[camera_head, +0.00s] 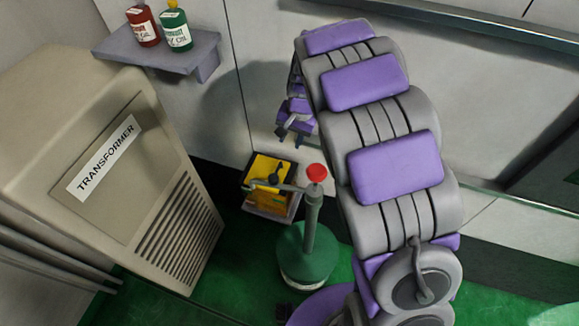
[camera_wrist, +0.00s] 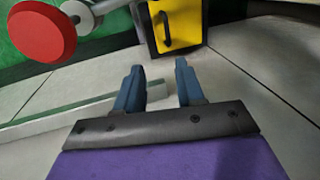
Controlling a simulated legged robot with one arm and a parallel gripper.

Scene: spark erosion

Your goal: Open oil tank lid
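A dark box with a yellow top (camera_head: 262,168), which looks like the oil tank and its lid, stands on the floor left of my arm. In the wrist view the yellow panel (camera_wrist: 184,20) carries a black bar handle (camera_wrist: 165,32). I cannot tell for sure whether the lid is closed. My gripper (camera_head: 290,130) is above and slightly right of the box in the head view. In the wrist view my gripper (camera_wrist: 156,75) is open, its two blue fingers apart with nothing between them. The handle lies beyond the fingertips, apart from them.
A green stand (camera_head: 305,255) with a red knob (camera_head: 317,173) and a side lever is close to the box; the knob also shows in the wrist view (camera_wrist: 42,29). A beige transformer cabinet (camera_head: 115,170) is left. A shelf (camera_head: 160,52) holds two bottles.

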